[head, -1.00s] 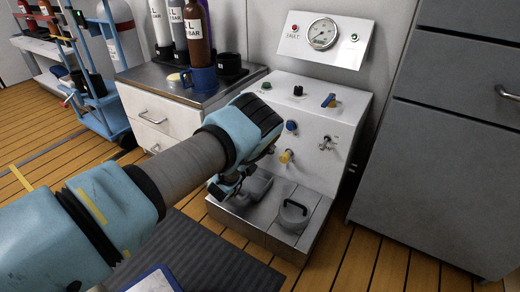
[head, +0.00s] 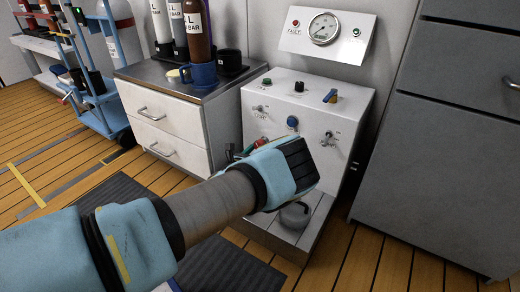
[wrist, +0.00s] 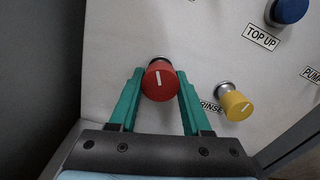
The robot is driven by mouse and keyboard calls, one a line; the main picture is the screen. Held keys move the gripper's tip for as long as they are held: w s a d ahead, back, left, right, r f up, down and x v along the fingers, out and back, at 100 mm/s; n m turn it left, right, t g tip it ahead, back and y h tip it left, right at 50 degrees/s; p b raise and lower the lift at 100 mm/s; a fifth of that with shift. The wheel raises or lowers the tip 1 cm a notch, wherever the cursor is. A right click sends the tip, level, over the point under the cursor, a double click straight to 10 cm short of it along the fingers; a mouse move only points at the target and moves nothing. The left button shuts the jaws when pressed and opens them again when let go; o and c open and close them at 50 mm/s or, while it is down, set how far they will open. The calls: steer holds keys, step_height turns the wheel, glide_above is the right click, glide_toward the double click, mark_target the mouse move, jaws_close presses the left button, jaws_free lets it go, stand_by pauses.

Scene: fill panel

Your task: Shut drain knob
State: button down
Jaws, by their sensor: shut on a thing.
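In the wrist view, a red knob (wrist: 158,80) with a white mark sits on the grey panel face (wrist: 205,45). The mark stands nearly upright in the picture. The two green fingers of my gripper (wrist: 160,74) are closed on the knob's left and right sides. No label for the red knob is visible, so I cannot read whether it says drain. In the head view, a small red part of it (head: 261,143) shows at the panel's lower left, mostly hidden by my wrist.
A yellow knob (wrist: 234,105) by the RINSE label is close on the right. A blue TOP UP knob (wrist: 289,10) is at upper right. Below the panel is a tray (head: 312,232) with a round grey lid (head: 294,215). A white drawer cabinet (head: 175,125) stands left.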

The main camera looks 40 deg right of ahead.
steer(key=m+b, duration=0.2)
steer(key=m, duration=0.2)
steer(key=shift+f, duration=0.2)
steer(key=shift+a+r+m+b, duration=0.1)
steer(key=shift+m+b, duration=0.25)
steer(key=shift+m, duration=0.55)
steer(key=shift+w, duration=0.1)
steer(key=shift+c, duration=1.8)
jaws_free()
steer(key=shift+r, duration=0.1)
steer(key=p+v, duration=0.3)
steer(key=v, duration=0.7)
steer(key=shift+a+p, duration=0.35)
steer(key=shift+p, duration=0.05)
